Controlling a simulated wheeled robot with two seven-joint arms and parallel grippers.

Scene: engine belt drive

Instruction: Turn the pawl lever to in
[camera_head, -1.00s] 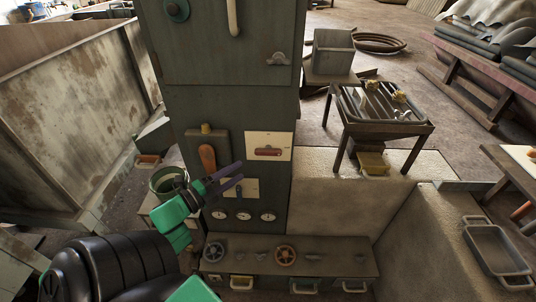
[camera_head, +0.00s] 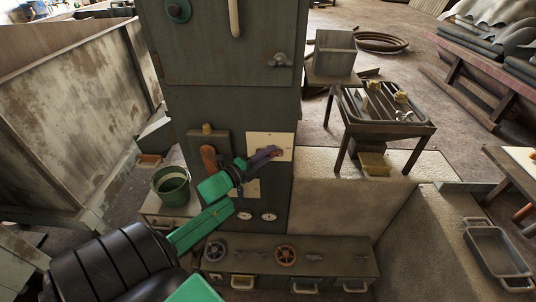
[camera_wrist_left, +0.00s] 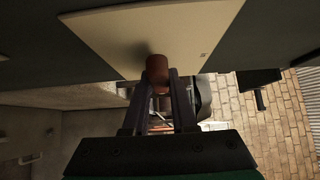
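The pawl lever is a red handle on a cream plate (camera_head: 284,140) on the front of the dark green cabinet. My left gripper (camera_head: 270,154) is at the plate in the head view and covers most of the lever. In the left wrist view, the reddish-brown lever end (camera_wrist_left: 157,70) stands out from the cream plate (camera_wrist_left: 150,28). It lies at and between the tips of my left fingers (camera_wrist_left: 158,88), close to both. I cannot tell whether they press on it. Markings beside the lever are hidden or too small to read. My right gripper is not in view.
Beside the plate is an orange-brown handle (camera_head: 208,157) on a dark panel. Below are a partly hidden second pale plate (camera_head: 250,187) and round gauges (camera_head: 268,216). A low bench (camera_head: 340,258) with handwheels juts out underneath. A green bucket (camera_head: 171,187) stands left.

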